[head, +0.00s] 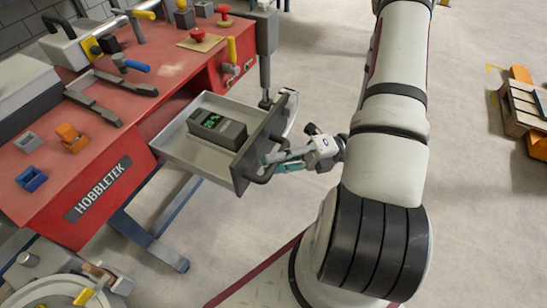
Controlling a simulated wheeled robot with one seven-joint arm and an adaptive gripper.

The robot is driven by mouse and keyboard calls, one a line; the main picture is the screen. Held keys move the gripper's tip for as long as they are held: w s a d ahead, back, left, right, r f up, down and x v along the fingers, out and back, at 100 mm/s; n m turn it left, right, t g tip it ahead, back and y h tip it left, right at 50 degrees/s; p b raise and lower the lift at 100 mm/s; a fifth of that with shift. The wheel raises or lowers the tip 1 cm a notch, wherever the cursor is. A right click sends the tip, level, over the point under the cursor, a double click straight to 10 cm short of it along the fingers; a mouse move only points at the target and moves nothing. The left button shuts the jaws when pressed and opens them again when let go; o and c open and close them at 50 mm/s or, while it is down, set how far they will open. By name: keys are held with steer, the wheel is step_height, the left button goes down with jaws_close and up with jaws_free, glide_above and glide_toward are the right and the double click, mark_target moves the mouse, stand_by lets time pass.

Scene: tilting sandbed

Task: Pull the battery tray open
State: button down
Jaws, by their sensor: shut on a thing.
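The battery tray (175,144) is a grey metal drawer that stands out from the side of the red machine in the head view. A dark battery block (217,128) with a green marking lies in it. The tray's dark front panel (250,155) carries a dark curved handle (262,176). My gripper (272,162) comes from the right and is shut on the handle. The exact contact of the fingertips is small and partly hidden by the handle.
The red machine (200,74) bears a HOBBLETEK label and holds levers, coloured blocks and a red button (197,34) on top. A grey post (266,70) stands just behind the tray. A pallet (524,107) lies at the far right. The floor behind my arm is clear.

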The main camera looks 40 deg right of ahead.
steer(key=c, duration=1.5)
jaws_free()
steer(key=shift+c, duration=0.2)
steer(key=v, duration=1.2)
steer(key=shift+w, duration=0.1)
